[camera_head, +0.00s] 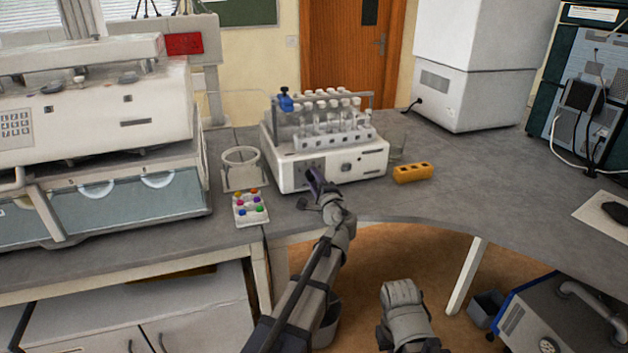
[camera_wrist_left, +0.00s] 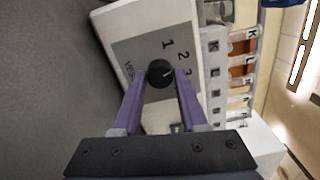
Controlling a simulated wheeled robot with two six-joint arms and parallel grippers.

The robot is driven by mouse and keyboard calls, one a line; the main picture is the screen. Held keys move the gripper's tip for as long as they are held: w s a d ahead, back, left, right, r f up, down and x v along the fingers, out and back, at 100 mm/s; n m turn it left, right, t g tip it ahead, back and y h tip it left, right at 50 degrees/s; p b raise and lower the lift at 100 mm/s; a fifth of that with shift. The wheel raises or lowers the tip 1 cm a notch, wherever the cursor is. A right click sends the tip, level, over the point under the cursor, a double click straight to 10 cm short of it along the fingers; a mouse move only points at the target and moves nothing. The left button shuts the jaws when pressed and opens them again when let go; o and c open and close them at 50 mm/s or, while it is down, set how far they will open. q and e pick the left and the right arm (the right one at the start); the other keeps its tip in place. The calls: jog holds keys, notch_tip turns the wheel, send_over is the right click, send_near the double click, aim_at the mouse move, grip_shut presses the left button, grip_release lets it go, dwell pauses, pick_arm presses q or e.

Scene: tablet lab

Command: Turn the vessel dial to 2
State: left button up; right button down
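The vessel dial (camera_wrist_left: 160,73) is a round black knob with a pale pointer line on a grey panel, with the numbers 1, 2 and 3 around its upper right in the left wrist view. The pointer slants up and right, toward the 2 and 3; I cannot tell exactly which. My left gripper (camera_wrist_left: 161,76) has its purple fingers on either side of the knob, seemingly touching it. In the head view, my left gripper (camera_head: 315,183) is at the front of the white tablet tester (camera_head: 288,176) and hides the dial.
Glass vessels (camera_head: 330,112) stand in the tester's rack. A tray with coloured pieces (camera_head: 250,208) and a ring stand (camera_head: 241,168) are to the left. The right bench is mostly clear.

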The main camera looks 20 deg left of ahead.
pick_arm(q)
jog(key=o, duration=0.4)
jog(key=shift+s, duration=0.1)
jog(key=v, duration=0.7)
jog(key=shift+s+d, duration=0.25)
